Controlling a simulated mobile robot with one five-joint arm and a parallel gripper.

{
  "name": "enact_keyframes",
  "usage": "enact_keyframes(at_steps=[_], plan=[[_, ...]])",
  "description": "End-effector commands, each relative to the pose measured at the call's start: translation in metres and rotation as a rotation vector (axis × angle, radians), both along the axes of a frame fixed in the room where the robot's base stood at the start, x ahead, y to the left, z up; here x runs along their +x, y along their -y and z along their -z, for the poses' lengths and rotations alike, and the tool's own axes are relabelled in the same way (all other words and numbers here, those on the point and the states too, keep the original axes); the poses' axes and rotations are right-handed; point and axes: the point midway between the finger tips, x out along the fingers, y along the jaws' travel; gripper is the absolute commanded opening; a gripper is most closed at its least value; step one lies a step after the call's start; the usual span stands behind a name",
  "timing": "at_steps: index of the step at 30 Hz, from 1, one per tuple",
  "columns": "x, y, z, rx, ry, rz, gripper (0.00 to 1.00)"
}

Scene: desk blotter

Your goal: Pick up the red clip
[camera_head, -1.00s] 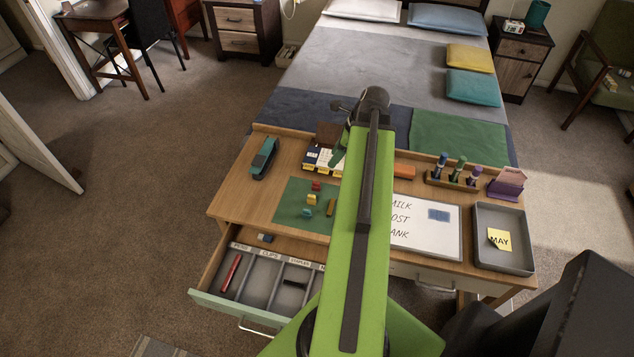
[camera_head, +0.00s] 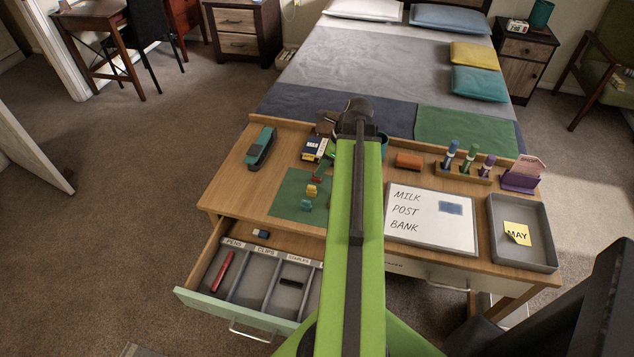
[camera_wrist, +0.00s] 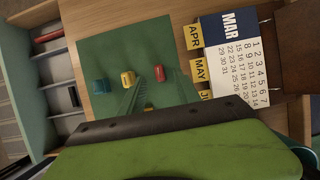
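The red clip (camera_head: 316,180) lies on the green blotter (camera_head: 285,196) on the desk, close to my gripper (camera_head: 325,163). A yellow clip (camera_wrist: 128,78) and a teal clip (camera_wrist: 101,86) lie left of the red one. Another yellow piece (camera_wrist: 148,107) is partly hidden low between the fingers; my arm hides it in the head view.
A calendar (camera_wrist: 235,62) stands close to the blotter. A stapler (camera_head: 260,148) is at the back left. The open drawer (camera_head: 213,307) has compartments with a red pen (camera_head: 222,271). A whiteboard (camera_head: 432,222), a grey tray (camera_head: 523,258) and a marker stand (camera_head: 463,174) are on the right.

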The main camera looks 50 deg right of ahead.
Motion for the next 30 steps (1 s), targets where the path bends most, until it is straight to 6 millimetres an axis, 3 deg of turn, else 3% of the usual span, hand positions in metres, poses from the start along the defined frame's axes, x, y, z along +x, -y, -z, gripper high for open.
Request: enact_keyframes(at_steps=[11, 19, 27, 30], plan=[[0.017, -0.009, 0.048, -0.001, 0.001, -0.001, 0.39], [0.019, -0.010, 0.045, -0.001, 0.000, 0.000, 0.38], [0.019, -0.010, 0.045, 0.000, 0.000, 0.001, 0.02], [0.019, -0.010, 0.045, 0.000, 0.000, 0.001, 0.00]])
